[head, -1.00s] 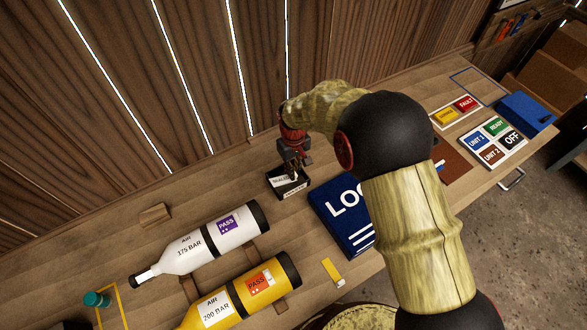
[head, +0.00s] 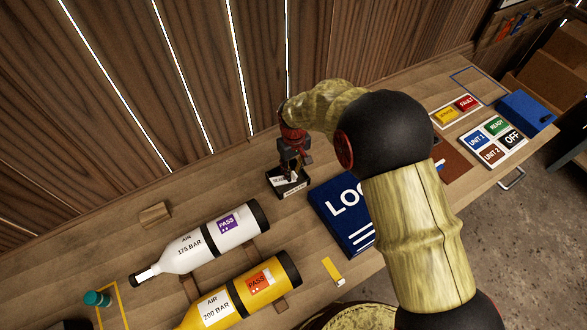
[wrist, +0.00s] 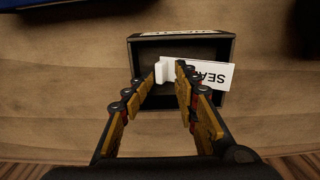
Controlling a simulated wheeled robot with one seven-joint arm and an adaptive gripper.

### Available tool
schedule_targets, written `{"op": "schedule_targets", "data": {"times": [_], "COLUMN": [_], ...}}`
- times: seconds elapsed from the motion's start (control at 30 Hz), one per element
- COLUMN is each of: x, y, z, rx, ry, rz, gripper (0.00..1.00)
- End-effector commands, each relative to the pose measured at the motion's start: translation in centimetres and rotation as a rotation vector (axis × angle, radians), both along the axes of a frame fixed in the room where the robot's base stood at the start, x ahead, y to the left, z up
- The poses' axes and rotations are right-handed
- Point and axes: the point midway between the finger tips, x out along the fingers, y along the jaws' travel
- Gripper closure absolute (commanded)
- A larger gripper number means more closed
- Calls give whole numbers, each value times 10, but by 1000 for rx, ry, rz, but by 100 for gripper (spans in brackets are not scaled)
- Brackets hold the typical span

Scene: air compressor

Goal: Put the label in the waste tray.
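The waste tray (head: 292,193) is a small black open box on the bench, left of the blue log book; it also shows in the wrist view (wrist: 227,48). The label (wrist: 212,74), white with dark lettering starting "SEA", lies over the tray's interior in the wrist view. Its right end reaches the right rim; I cannot tell if it rests on the rim or inside. A raised white tab is at its left end. My gripper (wrist: 168,72) is above the tray, fingers apart on either side of the tab, with a gap at the right finger. The right finger covers part of the label.
The blue log book (head: 338,220) lies close right of the tray. A white cylinder (head: 205,243) and a yellow cylinder (head: 245,293) lie in front, left of it. A small wooden block (head: 155,213) sits further left. The wooden wall stands close behind.

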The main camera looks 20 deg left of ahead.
Motion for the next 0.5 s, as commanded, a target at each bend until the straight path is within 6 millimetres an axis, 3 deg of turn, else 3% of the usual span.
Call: {"op": "schedule_targets", "data": {"times": [0.23,0.5], "x": [1,1], "y": [1,0], "z": [17,70], "rx": [2,2], "ry": [-3,-3], "rz": [0,0], "gripper": [69,69]}}
